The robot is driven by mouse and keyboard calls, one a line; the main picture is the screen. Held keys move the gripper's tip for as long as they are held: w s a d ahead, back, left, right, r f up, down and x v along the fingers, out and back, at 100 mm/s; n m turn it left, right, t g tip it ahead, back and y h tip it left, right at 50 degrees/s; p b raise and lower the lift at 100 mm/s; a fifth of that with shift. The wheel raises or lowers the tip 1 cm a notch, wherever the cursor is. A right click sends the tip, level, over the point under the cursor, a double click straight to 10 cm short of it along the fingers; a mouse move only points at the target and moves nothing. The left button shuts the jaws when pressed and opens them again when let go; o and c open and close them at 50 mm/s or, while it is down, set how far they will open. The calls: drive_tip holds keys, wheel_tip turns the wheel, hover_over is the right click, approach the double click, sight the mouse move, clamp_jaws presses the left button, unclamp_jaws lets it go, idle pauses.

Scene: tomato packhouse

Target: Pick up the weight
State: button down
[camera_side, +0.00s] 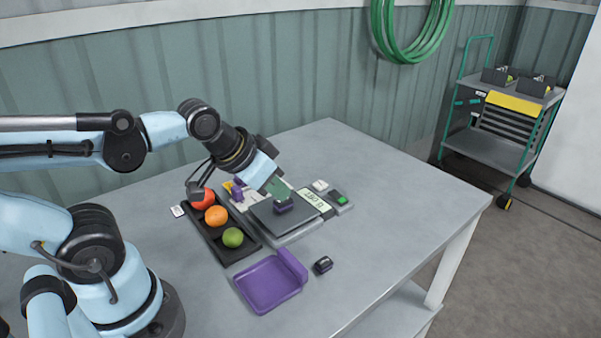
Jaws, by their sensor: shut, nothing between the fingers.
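A small dark block (323,265) with a pale mark on top lies on the table, right of the purple tray; it may be the weight, but it is too small to be sure. My gripper (283,208) points down over the dark plate of the scale (292,239), well behind and left of that block. Its fingers are shut and hold nothing. A small dark purple shape shows at its tips, and I cannot tell whether it is part of the fingers or a separate thing on the plate.
A purple tray (252,303) lies at the table's front. A black holder (226,258) carries red, orange and green tomatoes. A device with a green button (339,198) stands behind the scale. The table's right side is clear. A cart (489,152) stands beyond.

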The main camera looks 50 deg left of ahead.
drive_tip(key=c, duration=0.6)
unclamp_jaws()
drive_tip(key=shift+o, duration=0.2)
